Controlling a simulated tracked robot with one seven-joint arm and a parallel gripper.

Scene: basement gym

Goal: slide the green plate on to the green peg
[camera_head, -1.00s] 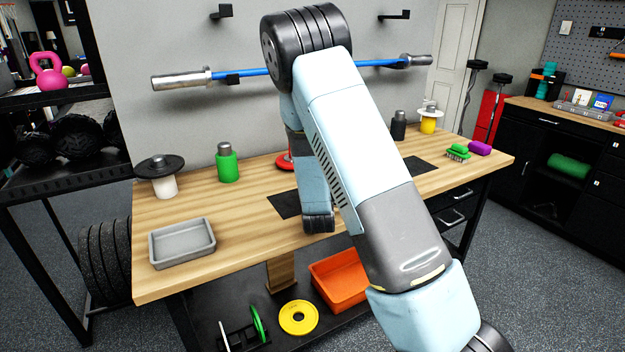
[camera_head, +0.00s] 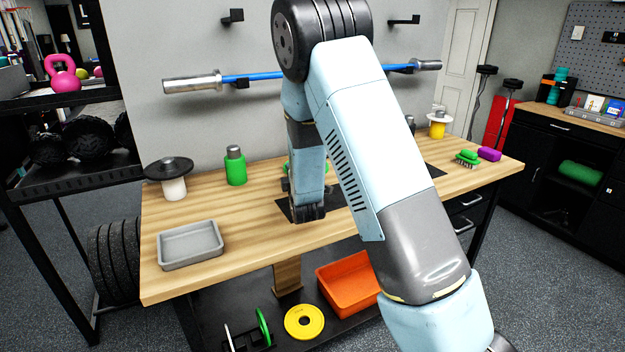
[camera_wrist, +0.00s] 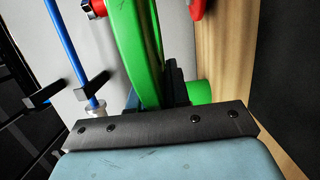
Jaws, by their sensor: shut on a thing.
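In the wrist view the green plate (camera_wrist: 136,45) is a thick ring seen nearly edge-on. My gripper (camera_wrist: 172,88) is shut on its rim. In the head view my forearm hides most of the held plate (camera_head: 291,167); a little green shows beside it, above the table. The green peg (camera_head: 236,170), a green body with a grey top, stands upright on the table, left of my gripper and apart from it. A green part low by the table in the wrist view (camera_wrist: 200,92) looks like this peg, partly hidden behind my fingers.
A white peg with a black plate (camera_head: 168,166) stands at left, and a grey tray (camera_head: 190,244) in front. Red parts (camera_wrist: 197,8) show beyond the plate. A yellow peg (camera_head: 437,130), green brush (camera_head: 467,157) and purple thing (camera_head: 489,153) are at right. A barbell (camera_head: 192,84) hangs behind.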

